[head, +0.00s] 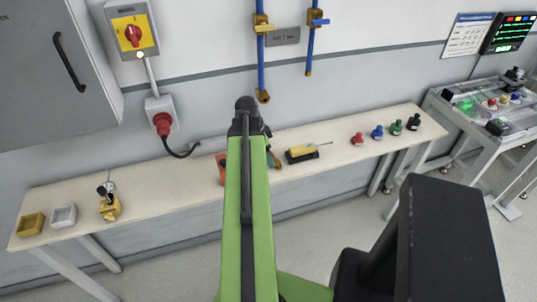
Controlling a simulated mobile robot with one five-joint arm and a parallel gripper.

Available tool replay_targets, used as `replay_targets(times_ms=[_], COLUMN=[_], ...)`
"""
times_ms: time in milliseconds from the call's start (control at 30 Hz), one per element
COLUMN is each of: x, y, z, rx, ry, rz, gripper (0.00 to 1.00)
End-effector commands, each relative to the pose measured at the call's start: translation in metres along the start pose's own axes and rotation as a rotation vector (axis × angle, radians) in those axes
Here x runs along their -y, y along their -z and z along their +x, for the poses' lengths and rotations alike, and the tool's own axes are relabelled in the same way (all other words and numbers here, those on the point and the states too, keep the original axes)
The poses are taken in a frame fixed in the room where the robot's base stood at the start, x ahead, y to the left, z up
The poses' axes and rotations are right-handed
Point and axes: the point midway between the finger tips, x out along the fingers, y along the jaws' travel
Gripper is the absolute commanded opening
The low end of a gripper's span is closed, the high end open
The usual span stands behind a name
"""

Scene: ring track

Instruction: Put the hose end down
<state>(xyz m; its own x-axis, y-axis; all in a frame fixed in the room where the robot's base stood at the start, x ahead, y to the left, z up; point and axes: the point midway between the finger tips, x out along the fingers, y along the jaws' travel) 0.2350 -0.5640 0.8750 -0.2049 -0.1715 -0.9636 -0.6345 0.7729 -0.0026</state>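My green arm reaches up the middle of the head view, over the long bench. The dark end of the arm is in front of the bench's back edge, and my gripper's fingers are hidden behind it. I cannot tell whether they hold anything. A small brass-and-teal piece (274,160) shows just right of the arm; I cannot tell whether it is the hose end or whether it touches the bench.
The bench (170,190) holds yellow (31,224) and white trays (63,216), a brass fitting (109,208), an orange object (221,168) partly behind my arm, a yellow tool (302,152) and several coloured knobs (377,132). Bare bench lies left of the arm.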

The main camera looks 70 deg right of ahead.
Motion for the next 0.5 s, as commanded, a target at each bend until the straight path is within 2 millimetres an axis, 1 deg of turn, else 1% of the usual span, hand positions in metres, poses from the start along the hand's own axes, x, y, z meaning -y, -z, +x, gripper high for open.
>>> replay_targets(times_ms=[33, 200, 333, 400, 500], x=[0.000, 0.000, 0.000, 0.000, 0.000], y=[0.003, 0.003, 0.002, 0.002, 0.001], z=[-0.024, -0.063, -0.081, -0.085, -0.084], rx=[0.000, 0.000, 0.000, 0.000, 0.000], ry=[0.000, 0.000, -0.001, -0.001, -0.001], rz=[0.000, 0.000, 0.000, 0.000, 0.001], gripper=[0.72, 0.72, 0.72, 0.72, 0.72])
